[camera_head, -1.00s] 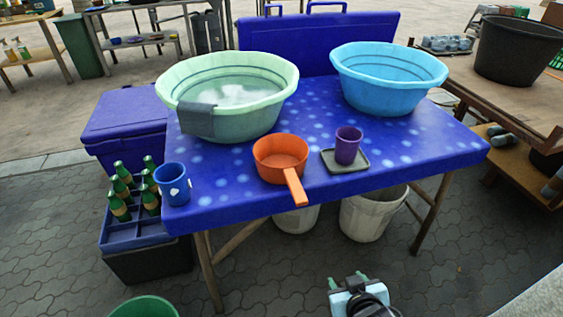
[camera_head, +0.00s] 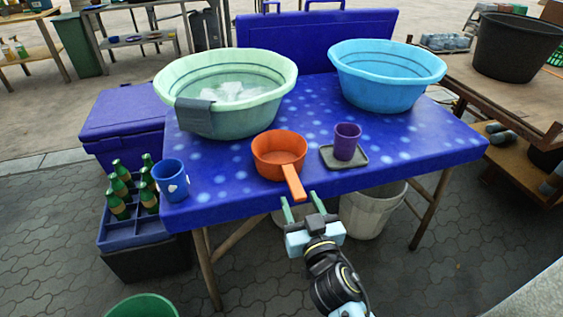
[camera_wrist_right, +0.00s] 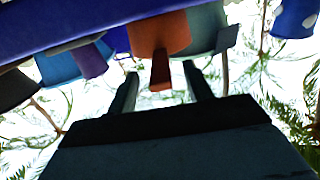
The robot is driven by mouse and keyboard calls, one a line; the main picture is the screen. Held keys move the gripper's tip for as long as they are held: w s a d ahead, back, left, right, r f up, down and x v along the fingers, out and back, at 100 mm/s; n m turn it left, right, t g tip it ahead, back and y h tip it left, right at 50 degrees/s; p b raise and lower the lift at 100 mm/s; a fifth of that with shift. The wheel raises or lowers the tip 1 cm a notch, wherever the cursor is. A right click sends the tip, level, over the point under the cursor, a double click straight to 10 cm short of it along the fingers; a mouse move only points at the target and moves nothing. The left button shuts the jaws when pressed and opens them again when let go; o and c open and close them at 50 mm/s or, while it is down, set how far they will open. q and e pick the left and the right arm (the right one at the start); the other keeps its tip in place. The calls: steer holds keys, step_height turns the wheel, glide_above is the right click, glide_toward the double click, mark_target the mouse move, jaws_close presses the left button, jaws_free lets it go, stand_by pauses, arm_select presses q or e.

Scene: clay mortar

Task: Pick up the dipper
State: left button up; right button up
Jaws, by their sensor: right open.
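The orange dipper (camera_head: 278,152) stands upright on the blue table near its front edge. Its handle (camera_head: 294,183) points toward me and reaches to the table's edge. My right gripper (camera_head: 300,205) is open and empty just in front of the handle's end. In the right wrist view the dipper (camera_wrist_right: 158,34) shows upside down, its handle (camera_wrist_right: 161,72) between and beyond the two open fingers (camera_wrist_right: 160,88). The fingers do not appear to touch it. My left gripper is not in view.
A blue mug (camera_head: 171,181) stands left of the dipper. A purple cup (camera_head: 347,141) stands on a dark tray (camera_head: 359,160) to its right. A green basin (camera_head: 224,118) and a light blue basin (camera_head: 385,95) stand behind. A white bucket (camera_head: 368,212) is under the table.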

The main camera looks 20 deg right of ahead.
mark_target(294, 184)
steer(key=shift+w+r, duration=0.15)
steer(key=shift+w, duration=1.35)
steer(key=shift+w+r, duration=0.1)
steer(key=shift+w, duration=1.4)
jaws_close()
